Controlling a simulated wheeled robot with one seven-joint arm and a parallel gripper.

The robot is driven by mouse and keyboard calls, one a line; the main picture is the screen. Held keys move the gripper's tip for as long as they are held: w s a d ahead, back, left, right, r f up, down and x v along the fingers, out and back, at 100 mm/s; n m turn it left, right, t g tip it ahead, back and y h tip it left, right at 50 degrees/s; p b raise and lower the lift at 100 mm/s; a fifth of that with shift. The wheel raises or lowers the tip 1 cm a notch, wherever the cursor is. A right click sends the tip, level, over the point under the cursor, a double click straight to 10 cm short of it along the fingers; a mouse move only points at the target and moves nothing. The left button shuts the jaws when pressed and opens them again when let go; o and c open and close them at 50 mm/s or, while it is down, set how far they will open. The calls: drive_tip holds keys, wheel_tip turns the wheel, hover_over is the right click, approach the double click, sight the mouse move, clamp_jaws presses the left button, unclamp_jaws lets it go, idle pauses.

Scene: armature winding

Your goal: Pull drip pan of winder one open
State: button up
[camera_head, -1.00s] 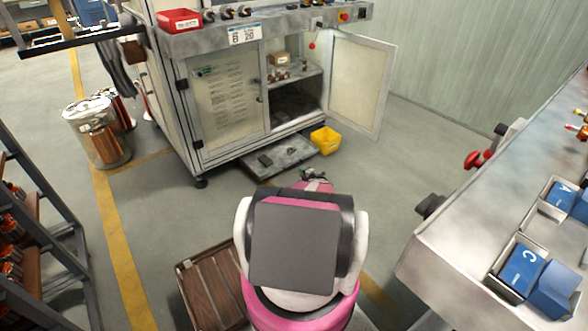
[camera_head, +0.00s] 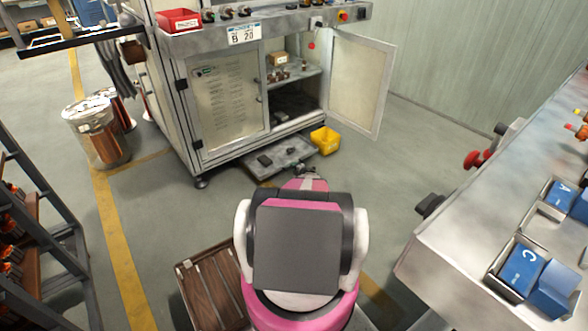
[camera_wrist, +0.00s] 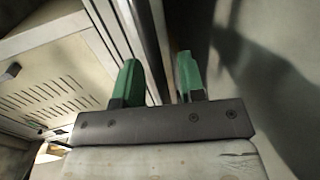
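The drip pan (camera_head: 256,171) is a flat grey tray low under the winder cabinet (camera_head: 228,100). It sticks out at the front near the floor, with small dark items on it. My gripper (camera_wrist: 158,82) shows two green fingers standing apart in the wrist view, with nothing visibly clamped between them. In the head view my own arm largely hides the gripper, which is near the pan's front edge. I cannot tell whether it touches the pan. The wrist view shows the vented cabinet door (camera_wrist: 55,85) at the left, and the pan cannot be made out there.
The cabinet's right door (camera_head: 356,85) stands open. A yellow bin (camera_head: 325,141) is beside the pan's right end. A bench (camera_head: 440,240) with blue boxes is at the right. A wooden slatted crate (camera_head: 212,287) lies at lower left. Floor is clear between cabinet and bench.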

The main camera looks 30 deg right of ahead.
drive_tip(key=shift+w, duration=0.2)
clamp_jaws()
drive_tip(key=shift+s+d+f, duration=0.1)
drive_tip(key=shift+s, duration=2.25)
unclamp_jaws()
drive_tip(key=shift+s, duration=0.15)
drive_tip(key=v, duration=1)
drive_tip(key=shift+s, duration=0.25)
drive_tip(key=shift+d, duration=0.1)
